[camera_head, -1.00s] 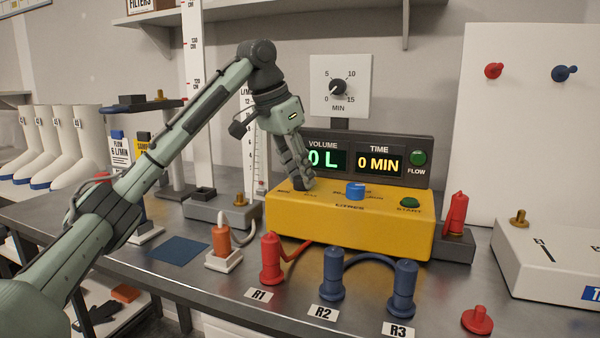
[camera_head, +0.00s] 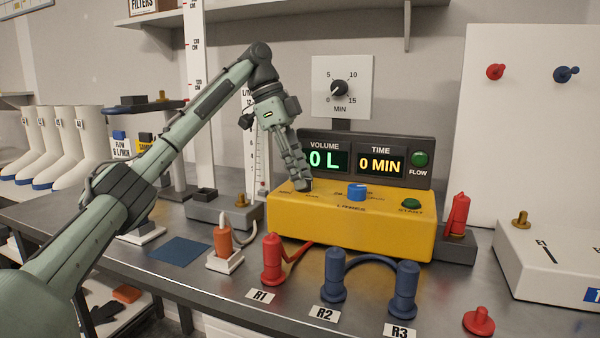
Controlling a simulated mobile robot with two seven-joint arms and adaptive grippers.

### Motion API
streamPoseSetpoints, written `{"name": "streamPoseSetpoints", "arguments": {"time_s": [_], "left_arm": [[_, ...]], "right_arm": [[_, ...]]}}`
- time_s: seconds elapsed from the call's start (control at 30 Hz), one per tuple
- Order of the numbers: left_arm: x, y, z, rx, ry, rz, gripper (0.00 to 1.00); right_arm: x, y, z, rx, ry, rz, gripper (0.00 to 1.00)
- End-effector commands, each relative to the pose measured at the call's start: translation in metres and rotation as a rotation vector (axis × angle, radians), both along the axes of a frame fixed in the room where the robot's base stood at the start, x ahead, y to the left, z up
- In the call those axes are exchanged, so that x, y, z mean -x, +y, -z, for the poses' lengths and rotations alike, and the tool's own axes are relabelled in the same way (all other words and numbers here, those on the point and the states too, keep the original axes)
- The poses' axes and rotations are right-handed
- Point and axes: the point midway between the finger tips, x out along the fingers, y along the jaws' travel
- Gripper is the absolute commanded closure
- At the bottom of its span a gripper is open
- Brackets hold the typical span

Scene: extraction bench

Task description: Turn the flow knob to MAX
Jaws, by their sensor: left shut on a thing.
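The yellow pump box (camera_head: 345,225) stands on the bench. My left gripper (camera_head: 303,185) points down at the left part of its top. It is shut at the place of the flow knob, which its fingers hide almost wholly, so I cannot read the knob's setting. The small labels around it are too blurred or covered to read. A blue knob (camera_head: 357,191) stands clear to the right of my fingers, and a green START button (camera_head: 411,204) is farther right. The display (camera_head: 365,160) behind reads 0 L and 0 MIN. My right gripper is not in view.
A timer dial (camera_head: 339,88) is on the wall panel behind. A red fitting (camera_head: 271,260) and two blue fittings (camera_head: 334,275) stand in front of the box. An orange fitting (camera_head: 222,240) is at the left. A red clamp-like piece (camera_head: 456,217) stands at the right.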

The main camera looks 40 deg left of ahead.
Motion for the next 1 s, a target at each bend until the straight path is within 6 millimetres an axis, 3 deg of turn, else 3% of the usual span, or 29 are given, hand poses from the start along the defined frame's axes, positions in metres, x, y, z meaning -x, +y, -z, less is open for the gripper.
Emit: {"name": "streamPoseSetpoints", "arguments": {"time_s": [0.6,1.0], "left_arm": [[-0.0041,0.0021,-0.0013,-0.003,0.0,0.528,0.99],[-0.0052,0.0017,-0.0005,-0.002,0.0,0.69,0.99]], "right_arm": [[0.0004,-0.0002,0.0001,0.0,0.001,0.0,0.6],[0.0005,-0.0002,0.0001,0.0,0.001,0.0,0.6]]}}
